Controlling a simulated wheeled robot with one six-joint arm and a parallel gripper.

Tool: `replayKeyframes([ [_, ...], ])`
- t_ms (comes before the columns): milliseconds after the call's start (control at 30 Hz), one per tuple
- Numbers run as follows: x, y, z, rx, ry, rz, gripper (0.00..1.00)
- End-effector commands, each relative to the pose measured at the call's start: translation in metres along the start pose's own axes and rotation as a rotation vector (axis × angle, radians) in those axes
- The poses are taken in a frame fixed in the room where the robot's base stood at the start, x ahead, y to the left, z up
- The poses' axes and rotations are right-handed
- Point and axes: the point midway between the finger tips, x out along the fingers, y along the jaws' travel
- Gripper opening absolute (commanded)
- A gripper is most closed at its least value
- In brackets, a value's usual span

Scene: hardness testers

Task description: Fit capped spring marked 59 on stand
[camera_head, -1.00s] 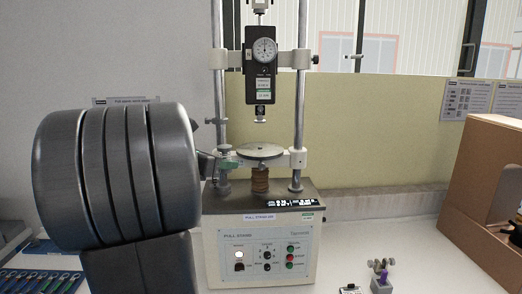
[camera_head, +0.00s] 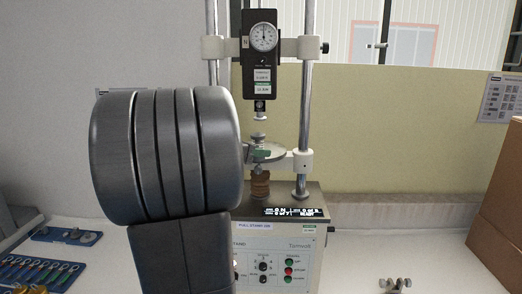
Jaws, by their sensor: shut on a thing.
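The stand (camera_head: 305,226) has two metal columns, a black gauge with a round dial (camera_head: 263,37) hanging between them, and a round plate (camera_head: 280,153) below. A small silver capped piece (camera_head: 258,137), apparently the capped spring, stands upright over the plate, under the gauge's tip (camera_head: 261,117). A gap shows between its top and that tip. My gripper (camera_head: 262,154) shows only as a small greenish part at the piece's lower end, shut on it. My own dark arm hides the rest of the gripper. Whether the piece touches the plate, and its mark, I cannot tell.
A brown coiled column (camera_head: 260,184) stands under the plate. A blue tray with several tools (camera_head: 38,274) and a blue holder with discs (camera_head: 68,235) lie at left. A small metal fixture (camera_head: 395,285) and a cardboard box (camera_head: 500,195) are at right.

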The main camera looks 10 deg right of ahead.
Motion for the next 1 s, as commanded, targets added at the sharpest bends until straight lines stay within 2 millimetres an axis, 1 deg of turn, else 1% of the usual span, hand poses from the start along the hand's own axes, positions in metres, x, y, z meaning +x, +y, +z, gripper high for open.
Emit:
replayKeyframes([
  [1000, 0.028, 0.029, 0.008, 0.000, 0.000, -0.001, 0.07],
])
